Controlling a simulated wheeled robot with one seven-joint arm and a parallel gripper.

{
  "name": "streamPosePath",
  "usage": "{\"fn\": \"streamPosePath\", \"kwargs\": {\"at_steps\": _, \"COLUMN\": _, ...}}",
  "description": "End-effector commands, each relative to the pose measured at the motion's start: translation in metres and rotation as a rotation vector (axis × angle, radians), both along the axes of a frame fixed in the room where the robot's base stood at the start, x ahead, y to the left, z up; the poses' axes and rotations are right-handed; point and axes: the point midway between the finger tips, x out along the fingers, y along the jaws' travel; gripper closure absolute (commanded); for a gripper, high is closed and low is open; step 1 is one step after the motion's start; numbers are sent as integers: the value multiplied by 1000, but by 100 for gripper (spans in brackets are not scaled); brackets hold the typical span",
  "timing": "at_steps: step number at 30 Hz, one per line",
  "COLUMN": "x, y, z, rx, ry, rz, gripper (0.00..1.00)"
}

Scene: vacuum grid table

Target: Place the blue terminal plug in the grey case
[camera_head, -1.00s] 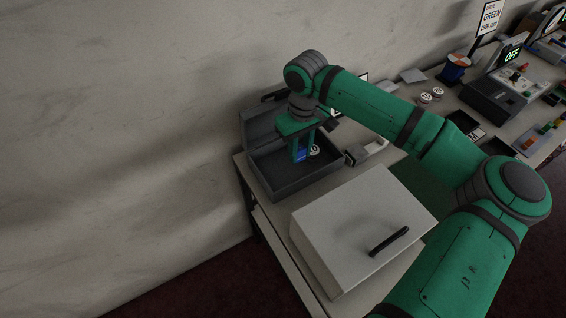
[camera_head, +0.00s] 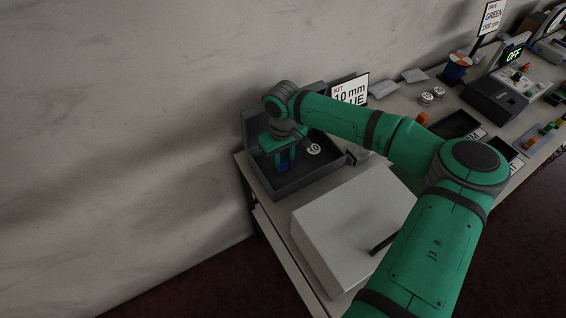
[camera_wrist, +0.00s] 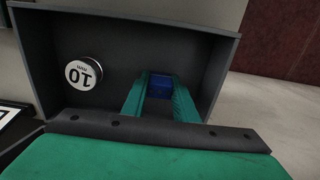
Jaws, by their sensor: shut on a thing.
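The grey case (camera_head: 328,172) stands open at the left end of the table, its lid raised at the back. It also shows in the wrist view (camera_wrist: 122,45). My gripper (camera_head: 284,167) is down inside the case, toward its left side. It is shut on the blue terminal plug (camera_wrist: 161,87), which sits between the fingertips low over the case floor. Whether the plug touches the floor I cannot tell. In the head view the plug is dark and mostly hidden by the fingers.
A round white disc marked 10 (camera_wrist: 83,73) lies in the case. A white box with a black handle (camera_head: 350,222) stands in front of it. A sign reading 10 mm BLUE (camera_head: 349,91) stands behind. Dark trays (camera_head: 458,125) and packets (camera_head: 384,88) are to the right.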

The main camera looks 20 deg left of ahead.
Motion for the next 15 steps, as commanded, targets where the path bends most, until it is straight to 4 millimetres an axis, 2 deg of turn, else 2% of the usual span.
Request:
{"fn": "streamPosePath", "kwargs": {"at_steps": 5, "x": 0, "y": 0, "z": -2, "rx": 1, "ry": 1, "rz": 0, "gripper": 95}}
{"fn": "streamPosePath", "kwargs": {"at_steps": 6, "x": 0, "y": 0, "z": -2, "rx": 1, "ry": 1, "rz": 0, "gripper": 72}}
{"fn": "streamPosePath", "kwargs": {"at_steps": 8, "x": 0, "y": 0, "z": -2, "rx": 0, "ry": 0, "rz": 0, "gripper": 57}}
{"fn": "streamPosePath", "kwargs": {"at_steps": 15, "x": 0, "y": 0, "z": -2, "rx": 0, "ry": 0, "rz": 1, "gripper": 55}}
